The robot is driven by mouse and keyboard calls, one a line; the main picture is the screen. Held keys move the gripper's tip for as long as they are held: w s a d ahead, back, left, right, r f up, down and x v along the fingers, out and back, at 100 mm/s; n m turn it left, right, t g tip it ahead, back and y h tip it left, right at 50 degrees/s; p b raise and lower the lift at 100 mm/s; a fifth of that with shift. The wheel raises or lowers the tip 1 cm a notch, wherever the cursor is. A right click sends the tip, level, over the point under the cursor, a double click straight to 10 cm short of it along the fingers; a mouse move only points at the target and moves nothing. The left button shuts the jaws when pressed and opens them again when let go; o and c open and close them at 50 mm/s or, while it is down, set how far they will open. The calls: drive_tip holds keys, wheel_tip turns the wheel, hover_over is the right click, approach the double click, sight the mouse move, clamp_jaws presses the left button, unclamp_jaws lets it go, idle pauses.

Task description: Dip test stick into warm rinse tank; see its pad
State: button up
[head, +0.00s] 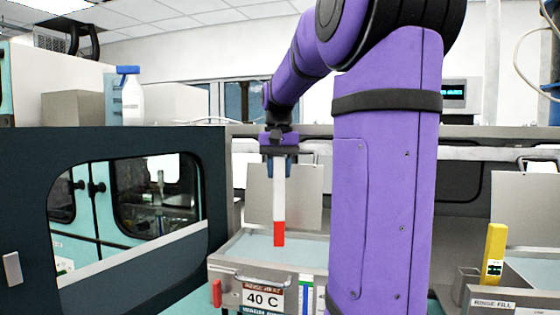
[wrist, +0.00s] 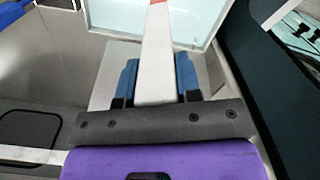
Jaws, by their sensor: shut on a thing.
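My gripper (head: 279,165) is shut on the white test stick (head: 279,200), which hangs upright with its red pad (head: 279,234) at the lower end. In the head view the pad shows in front of the liquid surface of the warm rinse tank (head: 225,262), marked 40 C (head: 263,298). I cannot tell for sure whether the pad touches the liquid. In the wrist view the stick (wrist: 156,60) runs out between the blue fingers of my gripper (wrist: 157,80), and only a bit of the red end shows at the top edge.
A dark cabinet with a window (head: 30,160) stands at the left. A white bottle with a blue cap (head: 131,100) is on a ledge behind. At the right are a yellow device (head: 495,254) and a second tank labelled rinse fill (head: 492,304). My arm hides the middle.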

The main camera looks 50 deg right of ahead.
sight(279, 207)
drive_tip(key=shift+f, duration=5.05)
drive_tip(key=shift+r, duration=0.1)
drive_tip(key=shift+r, duration=7.3)
